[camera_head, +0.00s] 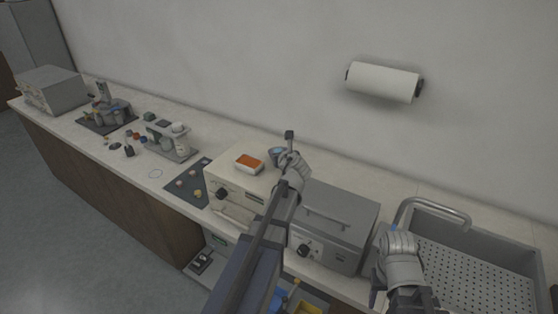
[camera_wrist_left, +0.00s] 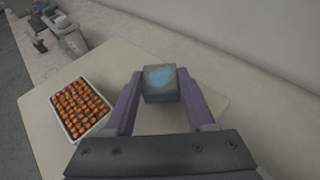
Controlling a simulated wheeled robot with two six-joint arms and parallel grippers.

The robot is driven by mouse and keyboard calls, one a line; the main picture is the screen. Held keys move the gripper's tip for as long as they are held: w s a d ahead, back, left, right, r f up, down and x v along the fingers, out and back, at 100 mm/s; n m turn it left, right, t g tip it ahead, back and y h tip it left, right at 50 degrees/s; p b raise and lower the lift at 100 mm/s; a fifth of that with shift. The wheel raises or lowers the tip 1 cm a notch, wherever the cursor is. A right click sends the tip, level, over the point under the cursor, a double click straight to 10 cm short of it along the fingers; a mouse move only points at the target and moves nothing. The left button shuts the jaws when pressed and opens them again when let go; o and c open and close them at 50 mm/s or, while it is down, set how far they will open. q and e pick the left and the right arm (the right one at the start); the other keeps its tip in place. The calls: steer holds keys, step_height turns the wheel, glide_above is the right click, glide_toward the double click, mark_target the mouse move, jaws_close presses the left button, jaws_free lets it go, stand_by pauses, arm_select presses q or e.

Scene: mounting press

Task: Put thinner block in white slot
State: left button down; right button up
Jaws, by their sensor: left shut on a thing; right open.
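A small dark block with a light blue patch on its top (camera_wrist_left: 160,83) is between the two fingers of my left gripper (camera_wrist_left: 156,92) in the left wrist view. The gripper is shut on it, over the right part of the beige box's top. In the head view the block shows as a small bluish piece (camera_head: 275,152) at my left gripper (camera_head: 283,148). I cannot tell from these views whether this is the thinner block. No white slot can be made out clearly. My right gripper (camera_head: 378,268) is open at the lower right, between the grey box and the sink.
A white tray of orange pieces (camera_wrist_left: 80,108) lies on the beige box (camera_head: 234,172), left of the block. A grey box with a handle (camera_head: 334,222) stands to its right. A perforated sink (camera_head: 480,270) is at far right. Small devices (camera_head: 172,142) stand further left.

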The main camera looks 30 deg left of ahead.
arm_select(q)
steer(key=shift+f, duration=0.65)
steer(key=shift+r, duration=0.15)
arm_select(e)
steer(key=shift+f, duration=0.45)
steer(key=shift+f, duration=0.15)
arm_select(q)
steer(key=c, duration=0.7)
jaws_free()
steer(key=shift+f, duration=0.2)
steer(key=o, duration=0.5)
steer(key=shift+c, duration=0.2)
steer(key=shift+r, duration=0.1)
